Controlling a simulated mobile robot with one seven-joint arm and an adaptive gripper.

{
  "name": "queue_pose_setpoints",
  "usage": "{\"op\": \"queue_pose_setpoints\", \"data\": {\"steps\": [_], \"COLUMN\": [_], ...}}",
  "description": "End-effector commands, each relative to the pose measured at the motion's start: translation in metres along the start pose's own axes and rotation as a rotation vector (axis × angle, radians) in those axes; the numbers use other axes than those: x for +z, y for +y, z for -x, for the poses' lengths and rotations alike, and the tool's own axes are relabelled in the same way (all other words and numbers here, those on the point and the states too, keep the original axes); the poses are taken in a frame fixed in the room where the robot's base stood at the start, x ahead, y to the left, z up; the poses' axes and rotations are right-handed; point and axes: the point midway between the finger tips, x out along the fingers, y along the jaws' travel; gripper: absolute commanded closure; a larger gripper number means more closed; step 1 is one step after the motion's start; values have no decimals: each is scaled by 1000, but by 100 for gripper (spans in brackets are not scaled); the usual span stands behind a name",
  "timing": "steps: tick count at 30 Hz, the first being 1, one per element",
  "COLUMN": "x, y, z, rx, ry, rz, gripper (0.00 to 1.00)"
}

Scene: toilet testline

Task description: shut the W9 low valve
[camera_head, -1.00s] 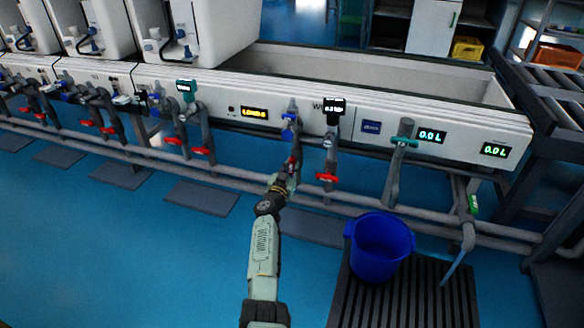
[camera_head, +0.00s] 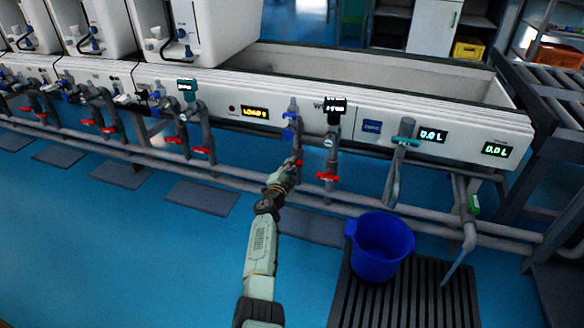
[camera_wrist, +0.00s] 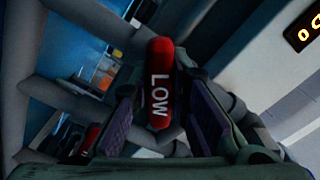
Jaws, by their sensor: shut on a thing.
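The W9 low valve handle is a red bar marked LOW (camera_wrist: 160,85) in white letters. In the wrist view it runs nearly upright in the picture between the two dark finger pads. In the head view the red handle (camera_head: 297,162) shows only a little above my fingertips, on the grey pipe below a blue valve (camera_head: 290,132). My gripper (camera_head: 291,170) is closed on this handle, seen also in the wrist view (camera_wrist: 158,100). The handle's exact angle to its pipe is hard to tell, because my gripper hides part of it.
Another red handle (camera_head: 327,177) sits close on the right, below a pipe with a black display (camera_head: 335,105). A long horizontal pipe (camera_head: 240,185) runs behind my arm. A blue bucket (camera_head: 380,250) stands on a dark grate at right.

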Motion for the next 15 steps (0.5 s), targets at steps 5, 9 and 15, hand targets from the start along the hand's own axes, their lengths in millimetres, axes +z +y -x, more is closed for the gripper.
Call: {"op": "queue_pose_setpoints", "data": {"steps": [5,9,15], "x": [1,1,1], "y": [0,0,-1], "z": [0,0,0], "rx": [0,0,0], "ry": [-1,0,-1], "rz": [-168,-295,-444], "gripper": [100,100,100]}}
